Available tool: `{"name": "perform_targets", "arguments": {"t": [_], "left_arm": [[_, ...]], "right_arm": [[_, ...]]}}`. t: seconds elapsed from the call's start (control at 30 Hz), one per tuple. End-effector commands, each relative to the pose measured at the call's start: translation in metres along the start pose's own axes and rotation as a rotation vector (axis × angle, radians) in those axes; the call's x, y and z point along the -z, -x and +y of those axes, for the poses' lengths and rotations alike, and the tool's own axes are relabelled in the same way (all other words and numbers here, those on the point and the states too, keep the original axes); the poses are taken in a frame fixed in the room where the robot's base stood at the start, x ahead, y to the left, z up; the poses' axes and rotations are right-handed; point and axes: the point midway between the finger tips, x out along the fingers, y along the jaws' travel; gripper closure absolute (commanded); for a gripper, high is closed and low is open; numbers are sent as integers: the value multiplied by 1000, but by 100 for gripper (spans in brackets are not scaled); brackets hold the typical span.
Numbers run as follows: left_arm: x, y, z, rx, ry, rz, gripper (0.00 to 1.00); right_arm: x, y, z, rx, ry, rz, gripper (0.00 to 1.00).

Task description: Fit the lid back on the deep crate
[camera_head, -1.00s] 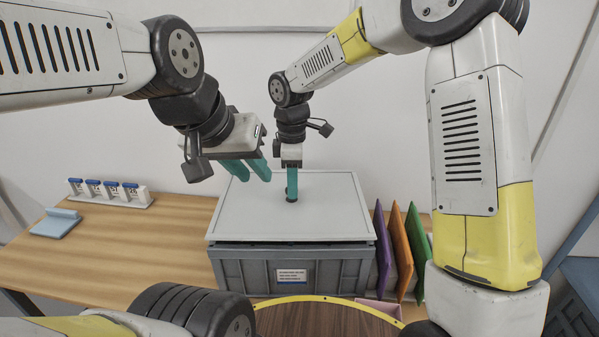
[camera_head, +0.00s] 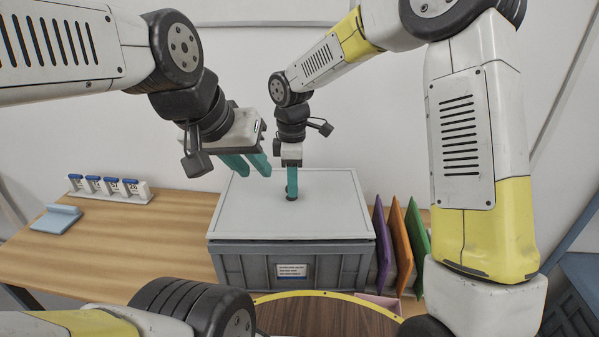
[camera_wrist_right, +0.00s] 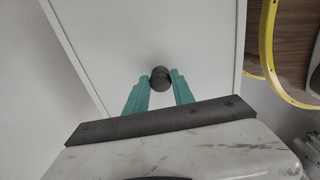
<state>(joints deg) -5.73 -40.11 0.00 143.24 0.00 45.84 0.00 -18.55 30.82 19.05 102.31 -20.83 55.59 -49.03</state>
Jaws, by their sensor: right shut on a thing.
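The grey deep crate (camera_head: 240,264) stands on the table, with a white label on its front wall. The pale grey lid (camera_head: 245,212) lies level over its top, lined up with the walls; a thin dark line shows between lid and crate at the front, and I cannot tell whether it is fully seated. My right gripper (camera_head: 292,191) points down and is shut on the lid's dark round knob (camera_wrist_right: 160,78), with a teal finger on each side in the wrist view. My left gripper (camera_head: 252,171) hangs empty above the lid's back left part, its fingers apart.
Purple (camera_head: 380,245), orange (camera_head: 401,245) and green (camera_head: 416,240) panels stand close to the crate's right side. A yellow-rimmed round wooden surface (camera_head: 325,315) is in front.

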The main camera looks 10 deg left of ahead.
Motion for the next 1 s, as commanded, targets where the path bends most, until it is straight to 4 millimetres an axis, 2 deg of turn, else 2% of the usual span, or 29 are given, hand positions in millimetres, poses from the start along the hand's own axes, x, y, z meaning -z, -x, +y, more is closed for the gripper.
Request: {"name": "perform_targets", "arguments": {"t": [0.43,0.73,0.77,0.8,0.87,1.0], "left_arm": [[0,0,0,0,0,0,73],[0,0,0,0,0,0,73],[0,0,0,0,0,0,73],[0,0,0,0,0,0,73],[0,0,0,0,0,0,73],[0,0,0,0,0,0,73]], "right_arm": [[0,-12,0,-1,0,0,100],[0,-14,0,-1,0,0,100],[0,-14,0,-1,0,0,66],[0,-14,0,-1,0,0,59],[0,-14,0,-1,0,0,47],[0,-14,0,0,0,0,45]]}}
